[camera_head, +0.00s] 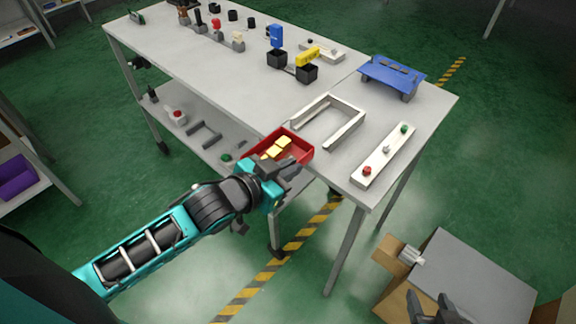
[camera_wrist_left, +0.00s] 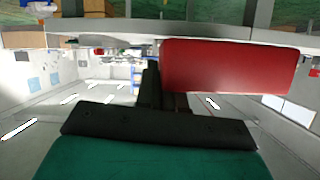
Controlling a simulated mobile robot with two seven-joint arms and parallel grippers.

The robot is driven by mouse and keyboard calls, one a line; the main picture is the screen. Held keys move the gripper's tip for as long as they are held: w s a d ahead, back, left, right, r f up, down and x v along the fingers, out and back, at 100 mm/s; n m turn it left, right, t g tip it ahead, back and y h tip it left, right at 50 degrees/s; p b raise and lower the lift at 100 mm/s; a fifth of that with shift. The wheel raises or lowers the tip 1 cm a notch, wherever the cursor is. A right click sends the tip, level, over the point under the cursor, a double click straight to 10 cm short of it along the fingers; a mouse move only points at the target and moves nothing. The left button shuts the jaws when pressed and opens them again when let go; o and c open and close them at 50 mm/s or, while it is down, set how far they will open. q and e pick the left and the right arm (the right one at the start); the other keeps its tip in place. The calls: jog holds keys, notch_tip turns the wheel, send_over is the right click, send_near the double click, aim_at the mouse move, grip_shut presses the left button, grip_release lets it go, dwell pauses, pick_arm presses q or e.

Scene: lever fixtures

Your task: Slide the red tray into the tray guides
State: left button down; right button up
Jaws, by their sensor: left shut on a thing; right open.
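The red tray (camera_head: 296,142) holds yellow blocks (camera_head: 276,148) and is at the near edge of the table, by the open end of the guides. The tray guides (camera_head: 346,107) are a pale U-shaped frame on the tabletop, open toward the tray. My left gripper (camera_head: 284,167) is shut on the tray's near side. In the left wrist view the tray's red underside or wall (camera_wrist_left: 230,68) shows beside the dark fingers (camera_wrist_left: 165,88). Whether the tray touches the guides I cannot tell. My right gripper (camera_head: 436,308) is open and empty at the bottom right, low and away from the table.
A pale strip with red, white and green knobs (camera_head: 384,153) lies right of the guides. A blue platform (camera_head: 392,76) stands behind them. Black boxes with blue and yellow levers (camera_head: 307,73) stand farther back. A grey-topped box (camera_head: 470,275) is on the floor at right.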

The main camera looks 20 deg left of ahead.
aim_at(313, 149)
pick_arm(q)
jog(key=shift+w+d, duration=0.35)
jog(key=shift+w, duration=0.55)
jog(key=shift+w+d, duration=0.3)
jog(key=shift+w, duration=0.65)
jog(key=shift+w+d, duration=0.35)
jog(key=shift+w, duration=0.55)
jog(key=shift+r, duration=0.1)
jog(key=shift+p, duration=1.15)
jog(key=shift+w+d+b, duration=0.1)
jog(key=shift+w+d, duration=0.15)
jog(key=shift+w, duration=0.5)
jog(key=shift+w+d+b, duration=0.1)
jog(key=shift+w+d, duration=0.2)
jog(key=shift+w, duration=0.4)
jog(key=shift+w+d+b, duration=0.1)
jog(key=shift+w+d, duration=0.15)
jog(key=shift+w, duration=0.5)
jog(key=c, duration=1.2)
grip_release()
jog(key=shift+o, duration=0.2)
jog(key=shift+s, duration=0.1)
jog(key=v, duration=1.2)
jog(key=shift+s+a, duration=0.2)
jog(key=shift+s, duration=0.15)
jog(key=shift+r, duration=0.1)
